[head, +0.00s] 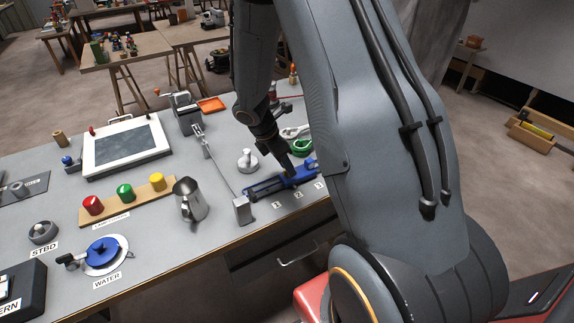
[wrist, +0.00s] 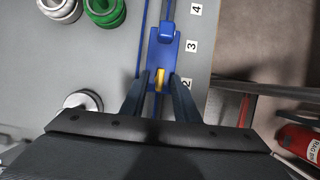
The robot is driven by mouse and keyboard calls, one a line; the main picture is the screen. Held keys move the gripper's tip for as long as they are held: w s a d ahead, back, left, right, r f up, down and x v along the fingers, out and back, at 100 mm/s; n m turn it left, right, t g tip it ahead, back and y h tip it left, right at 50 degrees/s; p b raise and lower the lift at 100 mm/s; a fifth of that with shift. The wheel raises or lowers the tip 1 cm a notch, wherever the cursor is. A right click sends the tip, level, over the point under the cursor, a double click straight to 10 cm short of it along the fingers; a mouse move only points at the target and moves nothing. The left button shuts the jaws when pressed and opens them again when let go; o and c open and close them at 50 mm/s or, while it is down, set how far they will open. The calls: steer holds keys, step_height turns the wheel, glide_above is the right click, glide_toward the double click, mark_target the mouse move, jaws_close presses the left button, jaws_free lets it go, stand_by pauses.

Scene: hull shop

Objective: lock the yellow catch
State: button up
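The yellow catch (wrist: 159,75) is a small yellow piece set in a blue slide block (wrist: 164,52) on a rail, near the number 2 label in the wrist view. In the wrist view my gripper (wrist: 157,88) is open, with one dark finger on each side of the catch and a gap to it on both sides. I cannot tell how high the fingertips are above the block. In the head view my gripper (head: 289,168) points down at the blue block (head: 305,168), and the catch is hidden there.
Number labels (head: 277,205) run along the bench's front edge. Behind the rail stand a grey knob (head: 247,161) and a green ring (head: 302,147). A metal post (head: 242,210) with a rod and a steel jug (head: 189,199) stand to the left.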

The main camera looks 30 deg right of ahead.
steer(key=shift+d+f, duration=0.15)
steer(key=shift+f, duration=0.15)
jaws_close()
